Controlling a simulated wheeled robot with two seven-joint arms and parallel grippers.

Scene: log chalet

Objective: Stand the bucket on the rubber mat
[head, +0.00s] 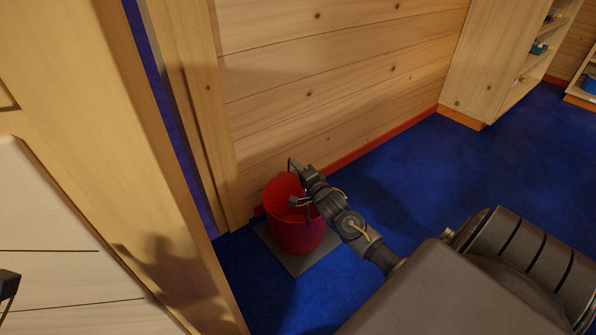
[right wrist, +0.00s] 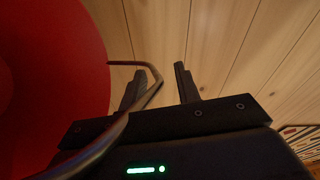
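The red bucket (head: 293,232) is upright on the grey rubber mat (head: 296,268), beside the log wall; it appears to rest on the mat, whose front and right edges show. My right gripper (head: 298,186) is at the bucket's upper rim. The bucket's red side (right wrist: 50,70) fills the left of that view. A dark piece at the left edge, probably my left gripper (head: 8,284), is mostly cut off.
A wooden door frame (head: 165,200) stands close on the left of the bucket. The plank wall (head: 340,80) runs behind it. Blue carpet (head: 400,160) is clear to the right, up to a wooden shelf unit (head: 490,60).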

